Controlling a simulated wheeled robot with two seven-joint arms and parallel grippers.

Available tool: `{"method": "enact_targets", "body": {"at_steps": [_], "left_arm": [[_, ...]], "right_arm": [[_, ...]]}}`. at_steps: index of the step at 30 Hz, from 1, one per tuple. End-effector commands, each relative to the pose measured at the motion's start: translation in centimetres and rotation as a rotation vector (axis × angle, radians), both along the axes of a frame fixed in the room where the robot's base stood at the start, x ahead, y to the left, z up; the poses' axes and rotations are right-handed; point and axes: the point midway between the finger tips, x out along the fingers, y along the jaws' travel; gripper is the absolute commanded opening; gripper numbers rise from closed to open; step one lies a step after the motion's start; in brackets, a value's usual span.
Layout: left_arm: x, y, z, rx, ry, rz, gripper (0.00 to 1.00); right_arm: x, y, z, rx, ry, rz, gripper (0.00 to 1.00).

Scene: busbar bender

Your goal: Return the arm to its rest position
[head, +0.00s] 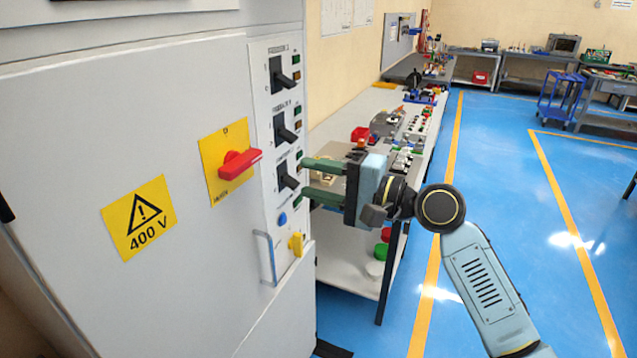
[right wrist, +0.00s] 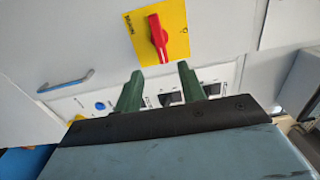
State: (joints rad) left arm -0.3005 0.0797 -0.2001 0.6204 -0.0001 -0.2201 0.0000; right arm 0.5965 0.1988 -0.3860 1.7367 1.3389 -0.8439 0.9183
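My right arm (head: 480,285) reaches up from the lower right to the front of a grey cabinet (head: 90,120). My right gripper (head: 306,180) is open, its two green fingers spread apart with nothing seen held between them. Its fingertips are close to the lowest black rotary switch (head: 288,178) on the white switch panel (head: 262,130). Whether they touch the panel cannot be told. In the right wrist view the open fingers (right wrist: 160,74) point toward the panel, with the red rotary handle (right wrist: 158,38) beyond them. My left gripper is not in view.
The red handle on its yellow plate (head: 225,135), a blue button (head: 282,218), a yellow knob (head: 296,243) and a door handle (head: 268,258) are near the gripper. A cluttered workbench (head: 345,265) stands behind it. Blue floor (head: 510,190) at right is open.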

Motion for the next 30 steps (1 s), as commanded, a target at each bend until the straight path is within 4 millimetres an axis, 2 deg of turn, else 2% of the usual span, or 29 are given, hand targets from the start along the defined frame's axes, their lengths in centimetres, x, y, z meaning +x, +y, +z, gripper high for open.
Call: {"method": "enact_targets", "body": {"at_steps": [10, 12, 14, 17, 20, 21, 23, 24, 26, 27, 29, 30], "left_arm": [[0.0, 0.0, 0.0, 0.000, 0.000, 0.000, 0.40], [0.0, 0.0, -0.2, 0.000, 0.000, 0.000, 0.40], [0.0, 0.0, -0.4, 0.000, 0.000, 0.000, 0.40], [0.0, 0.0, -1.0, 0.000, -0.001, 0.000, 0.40], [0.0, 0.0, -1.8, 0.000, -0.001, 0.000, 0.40], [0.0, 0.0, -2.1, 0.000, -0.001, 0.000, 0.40], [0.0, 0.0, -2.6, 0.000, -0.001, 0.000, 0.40], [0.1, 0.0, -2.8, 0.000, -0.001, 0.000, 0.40], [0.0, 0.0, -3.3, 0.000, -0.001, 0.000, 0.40], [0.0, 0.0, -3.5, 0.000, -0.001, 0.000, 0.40], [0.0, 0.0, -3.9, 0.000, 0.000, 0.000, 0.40], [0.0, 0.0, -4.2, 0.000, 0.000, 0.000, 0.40]], "right_arm": [[0.0, -0.2, -0.1, -0.001, 0.000, -0.001, 0.40], [0.3, -0.3, -1.0, -0.008, 0.006, -0.015, 0.40], [0.9, -0.7, -2.8, -0.027, 0.013, -0.042, 0.40], [2.5, -1.9, -7.9, -0.084, 0.035, -0.119, 0.40], [3.8, -3.7, -15.1, -0.178, 0.061, -0.211, 0.40], [4.1, -4.5, -18.2, -0.222, 0.070, -0.245, 0.40], [4.1, -5.7, -22.7, -0.293, 0.084, -0.288, 0.40], [3.9, -6.5, -25.7, -0.342, 0.093, -0.311, 0.40], [3.4, -7.7, -30.1, -0.418, 0.105, -0.342, 0.40], [2.8, -8.6, -33.0, -0.472, 0.114, -0.357, 0.40], [1.6, -9.9, -37.4, -0.553, 0.126, -0.372, 0.40], [0.6, -10.7, -40.2, -0.608, 0.134, -0.378, 0.40]]}}
